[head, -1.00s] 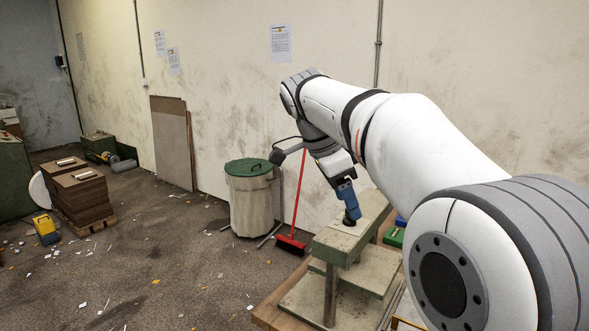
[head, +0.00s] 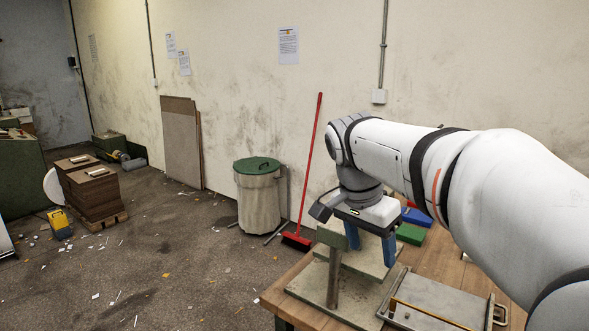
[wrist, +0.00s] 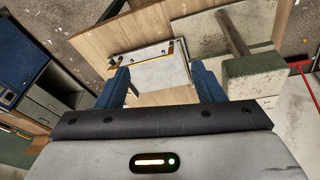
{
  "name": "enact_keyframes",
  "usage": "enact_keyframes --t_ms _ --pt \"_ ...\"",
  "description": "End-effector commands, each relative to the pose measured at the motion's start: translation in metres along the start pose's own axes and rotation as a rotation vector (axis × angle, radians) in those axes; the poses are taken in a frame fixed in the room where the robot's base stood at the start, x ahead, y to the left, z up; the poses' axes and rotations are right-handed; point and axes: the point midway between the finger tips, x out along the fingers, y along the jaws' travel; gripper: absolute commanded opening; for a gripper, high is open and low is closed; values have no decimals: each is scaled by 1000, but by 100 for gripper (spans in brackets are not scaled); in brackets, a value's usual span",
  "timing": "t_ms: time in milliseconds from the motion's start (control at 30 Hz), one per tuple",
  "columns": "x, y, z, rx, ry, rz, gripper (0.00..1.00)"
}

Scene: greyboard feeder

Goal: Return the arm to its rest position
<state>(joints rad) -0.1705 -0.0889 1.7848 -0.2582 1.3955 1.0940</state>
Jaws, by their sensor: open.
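My gripper (head: 370,242) hangs fingers-down from my arm above the wooden table, near the grey-green stand. Its two blue fingers are spread apart with nothing visible between them. In the wrist view, the open gripper (wrist: 160,80) shows a blue finger on each side, with table wood and a metal plate beyond. My arm reaches in from the right of the head view, bent down at the wrist.
The wooden table (head: 300,310) carries a metal plate with a handle (head: 440,300), a green bin (head: 411,234) and a blue bin (head: 417,216). A red broom (head: 297,240) and a lidded bin (head: 257,200) stand by the wall. Littered floor lies open to the left.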

Motion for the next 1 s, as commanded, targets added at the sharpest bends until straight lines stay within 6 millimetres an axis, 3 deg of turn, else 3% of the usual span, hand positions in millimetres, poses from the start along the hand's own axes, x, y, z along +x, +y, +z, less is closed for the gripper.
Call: enact_keyframes --t_ms 300,500,667,1000 --pt "81 75 67 -546 -33 -178 62" --pt "121 105 103 -780 2 -258 62" --pt "132 112 115 -848 19 -279 62" --pt "132 112 115 -848 19 -279 62"
